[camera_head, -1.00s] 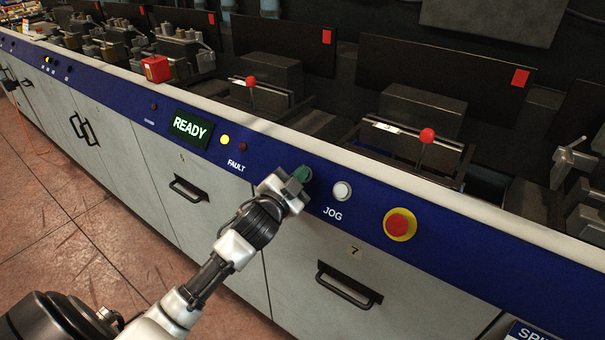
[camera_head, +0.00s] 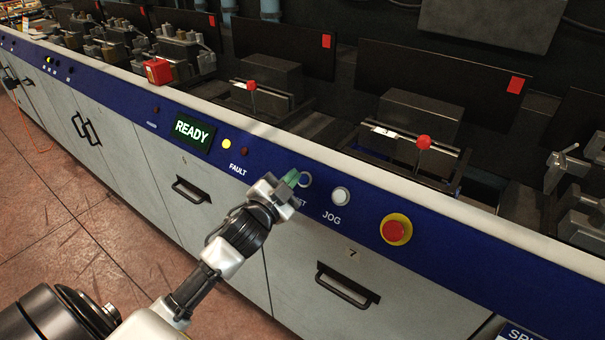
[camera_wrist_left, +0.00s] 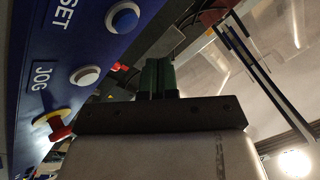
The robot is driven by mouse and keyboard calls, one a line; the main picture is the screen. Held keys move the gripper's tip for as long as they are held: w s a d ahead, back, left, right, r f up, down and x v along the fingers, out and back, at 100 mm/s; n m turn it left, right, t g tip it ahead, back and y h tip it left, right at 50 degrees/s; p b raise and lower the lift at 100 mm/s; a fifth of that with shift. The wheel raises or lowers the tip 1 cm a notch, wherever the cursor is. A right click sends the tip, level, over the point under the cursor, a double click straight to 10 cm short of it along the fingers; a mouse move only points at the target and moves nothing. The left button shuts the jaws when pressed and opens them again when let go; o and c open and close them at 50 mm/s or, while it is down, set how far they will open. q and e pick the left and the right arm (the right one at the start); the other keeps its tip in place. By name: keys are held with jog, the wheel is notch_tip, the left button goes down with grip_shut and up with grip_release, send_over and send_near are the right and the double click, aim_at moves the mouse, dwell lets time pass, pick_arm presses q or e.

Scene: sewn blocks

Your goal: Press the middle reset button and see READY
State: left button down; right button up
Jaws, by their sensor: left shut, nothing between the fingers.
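The reset button (camera_head: 305,180) is a blue disc with a white ring on the blue panel, between the FAULT lamp and the JOG button. Its label is partly covered by my left gripper (camera_head: 291,178), which has green fingertips. The fingers are shut and empty, just left of the button in the head view. In the left wrist view the reset button (camera_wrist_left: 122,17) is whole, with a gap between it and the shut green fingers (camera_wrist_left: 158,75). The display (camera_head: 192,130) reads READY in white on green. My right gripper is not in view.
The white JOG button (camera_head: 340,196) and a red emergency stop on a yellow ring (camera_head: 396,229) sit to the right. A yellow lamp (camera_head: 227,144) is lit beside the dark red FAULT lamp (camera_head: 244,151). Drawer handles (camera_head: 347,288) stick out below the panel.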

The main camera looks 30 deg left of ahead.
pick_arm(q)
jog(key=shift+s+r+p, duration=0.7)
jog(key=shift+s+r, duration=0.1)
jog(key=shift+s, duration=0.2)
notch_tip(320, 180, down, 23)
jog(key=s+a+n+g+y, duration=0.1)
jog(key=s+n+g, duration=0.15)
jog(key=g, duration=0.25)
jog(key=s+d+f+n+g, duration=0.1)
jog(key=s+f+g, duration=0.1)
jog(key=s+f, duration=0.45)
jog(key=s+d+f+n+g, duration=0.1)
jog(key=s+f+g, duration=0.2)
jog(key=f, duration=0.7)
jog(key=s+d+f+g, duration=0.2)
jog(key=s+f, duration=0.4)
jog(key=s, duration=0.4)
jog(key=s+d+f+n+g, duration=0.1)
jog(key=s+d+f+g, duration=0.2)
jog(key=s+f, duration=0.3)
jog(key=s+d+f+g+h, duration=0.1)
jog(key=s+f, duration=0.5)
jog(key=s, duration=0.9)
jog(key=shift+d+g, duration=0.7)
jog(key=shift+g, duration=0.4)
jog(key=shift+w+f, duration=0.1)
